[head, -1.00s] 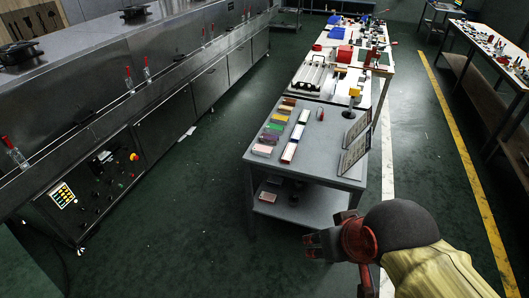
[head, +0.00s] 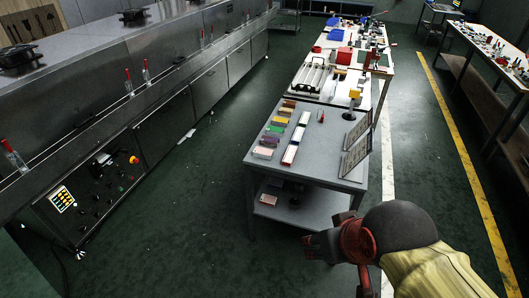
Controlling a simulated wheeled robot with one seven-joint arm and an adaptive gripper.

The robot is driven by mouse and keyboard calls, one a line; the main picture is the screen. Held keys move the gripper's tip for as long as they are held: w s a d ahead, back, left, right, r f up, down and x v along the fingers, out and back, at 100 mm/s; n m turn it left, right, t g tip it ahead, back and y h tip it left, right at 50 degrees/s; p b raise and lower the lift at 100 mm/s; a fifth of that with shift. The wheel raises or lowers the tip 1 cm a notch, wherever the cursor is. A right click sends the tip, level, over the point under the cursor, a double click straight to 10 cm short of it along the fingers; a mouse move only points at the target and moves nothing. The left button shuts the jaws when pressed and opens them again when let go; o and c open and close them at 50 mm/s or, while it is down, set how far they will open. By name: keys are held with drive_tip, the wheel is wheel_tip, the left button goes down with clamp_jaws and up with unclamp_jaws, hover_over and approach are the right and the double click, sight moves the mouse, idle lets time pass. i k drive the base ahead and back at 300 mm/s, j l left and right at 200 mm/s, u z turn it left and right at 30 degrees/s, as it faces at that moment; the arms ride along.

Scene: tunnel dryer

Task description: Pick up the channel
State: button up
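I cannot single out the channel for certain. Two long, narrow pieces in white, red and dark colours lie end to end on the near grey table: a nearer one (head: 290,154) and a farther one (head: 302,124). They lie right of a row of coloured blocks (head: 274,129). My gripper (head: 308,243) is at the lower right, in front of the table's near edge and well apart from everything on it. It is dark and seen from behind at a small size, so its finger opening is unclear. I see nothing held in it.
The grey table (head: 335,182) has a lower shelf (head: 310,216) and two upright panels (head: 355,155) at its right edge. A cluttered white table (head: 378,85) adjoins behind. The long metal dryer (head: 165,115) runs along the left. Green floor (head: 185,230) between them is clear.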

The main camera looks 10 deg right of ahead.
sight(267, 141)
drive_tip(key=i+z, duration=0.2)
drive_tip(key=i, duration=0.3)
drive_tip(key=i+z, duration=0.15)
drive_tip(key=i, duration=0.4)
drive_tip(key=i+j+z, duration=0.2)
drive_tip(key=i, duration=0.3)
drive_tip(key=i+j+z, duration=0.2)
drive_tip(key=i, duration=0.35)
drive_tip(key=l, duration=0.1)
